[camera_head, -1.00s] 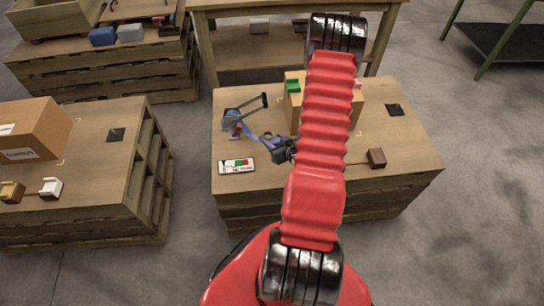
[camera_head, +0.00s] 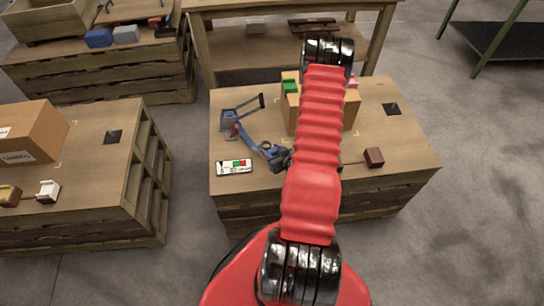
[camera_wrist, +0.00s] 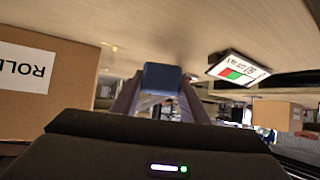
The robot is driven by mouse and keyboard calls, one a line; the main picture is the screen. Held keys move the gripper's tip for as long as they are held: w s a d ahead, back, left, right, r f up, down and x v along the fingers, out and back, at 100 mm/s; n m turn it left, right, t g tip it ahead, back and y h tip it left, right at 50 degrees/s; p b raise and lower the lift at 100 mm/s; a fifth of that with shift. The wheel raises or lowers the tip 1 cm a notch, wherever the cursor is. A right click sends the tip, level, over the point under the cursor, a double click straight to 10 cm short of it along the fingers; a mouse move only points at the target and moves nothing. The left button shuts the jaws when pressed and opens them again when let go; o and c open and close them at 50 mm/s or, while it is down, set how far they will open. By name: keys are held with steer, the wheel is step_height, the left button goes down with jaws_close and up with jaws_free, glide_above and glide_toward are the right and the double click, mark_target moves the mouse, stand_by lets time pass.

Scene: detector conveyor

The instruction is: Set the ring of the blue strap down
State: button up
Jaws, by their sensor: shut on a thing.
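The blue strap (camera_head: 252,141) runs across the middle pallet table from a grey-blue frame-like device (camera_head: 232,119) toward my gripper (camera_head: 274,156). The strap's dark ring end shows beside the jaws in the head view, though it is small and partly hidden. In the wrist view my gripper (camera_wrist: 160,104) has a blue piece of the strap (camera_wrist: 161,77) between its fingers. My gripper is shut on the ring end, low by the tabletop; I cannot tell whether the ring touches the wood. My red arm hides part of the table.
A cardboard box (camera_head: 289,113) with a green item stands behind the gripper; its printed side shows in the wrist view (camera_wrist: 30,75). A white card with red and green marks (camera_head: 234,167) lies front left. A brown block (camera_head: 374,157) is at right. The front edge is close.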

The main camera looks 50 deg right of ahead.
steer(key=shift+f, duration=2)
steer(key=shift+f, duration=0.1)
steer(key=o, duration=1.2)
steer(key=shift+c, duration=0.2)
steer(key=v, duration=1.2)
